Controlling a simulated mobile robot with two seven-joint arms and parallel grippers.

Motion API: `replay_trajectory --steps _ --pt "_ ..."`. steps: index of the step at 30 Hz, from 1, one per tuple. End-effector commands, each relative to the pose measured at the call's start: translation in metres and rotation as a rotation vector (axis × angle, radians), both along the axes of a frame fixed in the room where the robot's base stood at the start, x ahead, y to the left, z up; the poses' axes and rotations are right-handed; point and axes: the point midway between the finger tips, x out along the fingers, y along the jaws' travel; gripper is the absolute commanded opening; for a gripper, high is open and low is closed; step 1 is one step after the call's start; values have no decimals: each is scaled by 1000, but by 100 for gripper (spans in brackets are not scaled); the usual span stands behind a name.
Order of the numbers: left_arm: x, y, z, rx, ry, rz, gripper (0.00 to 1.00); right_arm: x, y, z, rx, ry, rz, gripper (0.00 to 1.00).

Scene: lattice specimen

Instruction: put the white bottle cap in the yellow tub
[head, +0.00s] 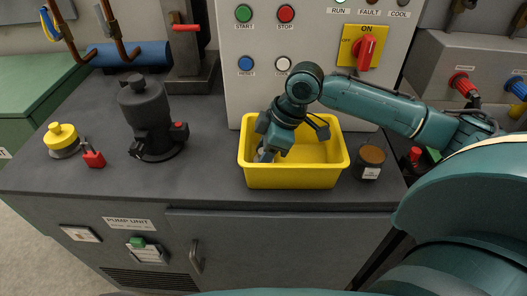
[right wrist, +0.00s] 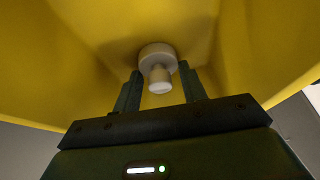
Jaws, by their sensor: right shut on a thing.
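The yellow tub (head: 292,178) stands on the dark bench in front of the control panel. My right gripper (head: 265,155) reaches down into the left part of the tub. In the right wrist view the white bottle cap (right wrist: 158,58), a wide round disc with a narrower stub, is between the two fingers, which are shut on it. The tub's yellow inner walls (right wrist: 70,50) surround it there. I cannot tell whether the cap touches the tub floor. In the head view the cap is hardly visible behind the gripper. My left gripper is not in view.
A brown-lidded jar (head: 369,162) stands just right of the tub. A dark grey pump (head: 150,115), a red padlock (head: 93,158) and a yellow knob-shaped part (head: 62,138) stand to the left. The bench between the pump and the tub is clear.

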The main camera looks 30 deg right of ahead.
Motion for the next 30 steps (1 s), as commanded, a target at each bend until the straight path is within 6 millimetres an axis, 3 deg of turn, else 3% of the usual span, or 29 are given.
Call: replay_trajectory --steps 8,9,16,25,30 --pt "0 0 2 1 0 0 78 0 0 -2 0 1 0 22" --pt "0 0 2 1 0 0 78 0 0 -2 1 -1 0 45" --pt "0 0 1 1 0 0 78 0 0 -1 1 -1 1 64" --pt "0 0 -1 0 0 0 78 1 0 1 0 -3 1 64" --pt "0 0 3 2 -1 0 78 -4 -8 25 -2 -5 -1 64"
